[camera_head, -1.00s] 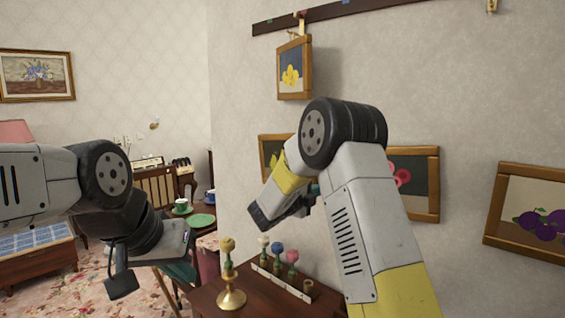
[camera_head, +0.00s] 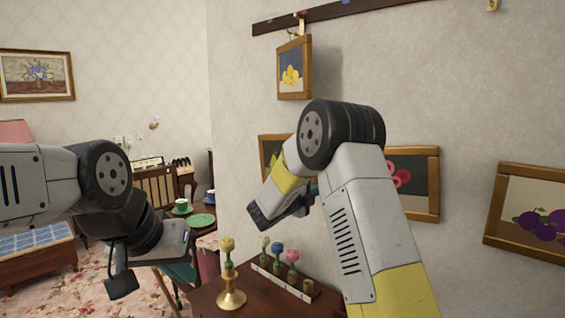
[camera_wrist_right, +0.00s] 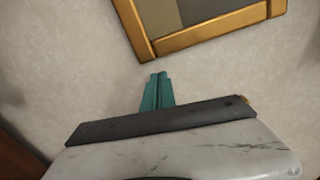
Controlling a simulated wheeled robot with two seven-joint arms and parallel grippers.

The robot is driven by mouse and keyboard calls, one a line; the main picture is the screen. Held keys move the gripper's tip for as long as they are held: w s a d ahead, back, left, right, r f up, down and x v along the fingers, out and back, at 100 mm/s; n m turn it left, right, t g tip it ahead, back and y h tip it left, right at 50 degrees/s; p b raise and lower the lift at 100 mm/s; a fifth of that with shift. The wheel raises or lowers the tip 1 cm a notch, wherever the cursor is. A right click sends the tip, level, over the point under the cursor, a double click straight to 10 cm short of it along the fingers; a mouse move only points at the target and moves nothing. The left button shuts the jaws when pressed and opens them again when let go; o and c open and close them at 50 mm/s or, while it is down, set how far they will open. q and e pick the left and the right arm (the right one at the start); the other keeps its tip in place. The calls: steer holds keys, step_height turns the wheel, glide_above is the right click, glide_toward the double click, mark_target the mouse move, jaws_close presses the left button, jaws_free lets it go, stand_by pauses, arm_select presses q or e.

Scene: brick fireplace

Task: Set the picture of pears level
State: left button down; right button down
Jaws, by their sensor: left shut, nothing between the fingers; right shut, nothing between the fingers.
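Yellow fruit shows in two wooden-framed pictures, and I cannot tell for certain which is the pears. One picture (camera_head: 268,145) is on the wall behind my right arm, which hides most of it. The other, upper picture (camera_head: 293,68) hangs from a hook. My right gripper (camera_head: 313,189) is shut and empty, low beside the partly hidden picture. In the right wrist view its teal fingertips (camera_wrist_right: 158,77) point at bare wall just below a tilted frame's lower corner (camera_wrist_right: 148,50), apart from it in the picture. My left gripper (camera_head: 182,274) is shut and empty at the lower left.
A red-fruit picture (camera_head: 428,185) and a plum picture (camera_head: 528,212) hang to the right. Below the wall pictures, a wooden table (camera_head: 262,302) bears a brass candlestick (camera_head: 231,298) and a stand of coloured knobs (camera_head: 285,283). A table with green dishes (camera_head: 201,220) stands farther back.

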steer(key=shift+w+a, duration=1.25)
stand_by(1.7)
steer(key=shift+s+d, duration=0.15)
steer(key=shift+s+d, duration=0.5)
steer(key=shift+s, duration=0.15)
steer(key=v, duration=0.7)
steer(key=shift+s+a, duration=0.3)
steer(key=shift+s, duration=0.05)
